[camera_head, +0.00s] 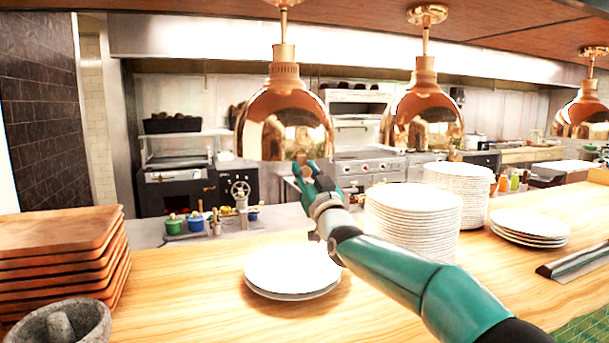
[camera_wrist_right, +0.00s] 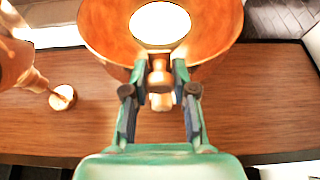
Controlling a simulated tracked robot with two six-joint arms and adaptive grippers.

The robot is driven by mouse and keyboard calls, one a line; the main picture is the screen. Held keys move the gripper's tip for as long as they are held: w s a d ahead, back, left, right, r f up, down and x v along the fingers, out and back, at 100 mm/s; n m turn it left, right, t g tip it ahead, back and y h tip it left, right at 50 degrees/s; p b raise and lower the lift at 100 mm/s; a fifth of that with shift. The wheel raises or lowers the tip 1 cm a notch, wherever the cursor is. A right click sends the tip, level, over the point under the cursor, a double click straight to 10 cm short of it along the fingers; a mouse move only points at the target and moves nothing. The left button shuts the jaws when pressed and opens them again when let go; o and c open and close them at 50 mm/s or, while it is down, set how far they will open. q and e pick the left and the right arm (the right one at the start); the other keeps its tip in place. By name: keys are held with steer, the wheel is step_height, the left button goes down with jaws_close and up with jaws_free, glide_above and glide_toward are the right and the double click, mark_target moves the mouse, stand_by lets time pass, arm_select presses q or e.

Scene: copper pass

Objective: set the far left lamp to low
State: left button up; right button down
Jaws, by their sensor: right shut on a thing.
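The far left lamp (camera_head: 284,122) is a shiny copper dome hanging from the ceiling on a short rod. My right gripper (camera_head: 304,168) reaches up to its lower rim from below. In the right wrist view, the lamp's open underside (camera_wrist_right: 105,25) shows a bright white bulb disc. There my right gripper (camera_wrist_right: 165,82) is shut on a small copper-coloured knob (camera_wrist_right: 160,80) at the lamp's near rim. The knob's setting cannot be read. My left gripper is in neither view.
Two more copper lamps, a middle one (camera_head: 424,112) and a right one (camera_head: 584,112), hang in the same row. Below are a low plate stack (camera_head: 291,271), a tall plate stack (camera_head: 412,222), wooden trays (camera_head: 65,250) and a stone mortar (camera_head: 88,322).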

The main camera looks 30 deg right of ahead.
step_height(320, 180, down, 8)
steer(key=b, duration=0.7)
steer(key=shift+w+f, duration=0.15)
steer(key=shift+f, duration=0.05)
steer(key=c, duration=1.3)
jaws_free()
steer(key=shift+a, duration=0.1)
steer(key=o, duration=0.4)
steer(key=shift+c, duration=0.2)
steer(key=shift+r, duration=0.1)
steer(key=shift+r, duration=0.1)
steer(key=shift+s, duration=0.2)
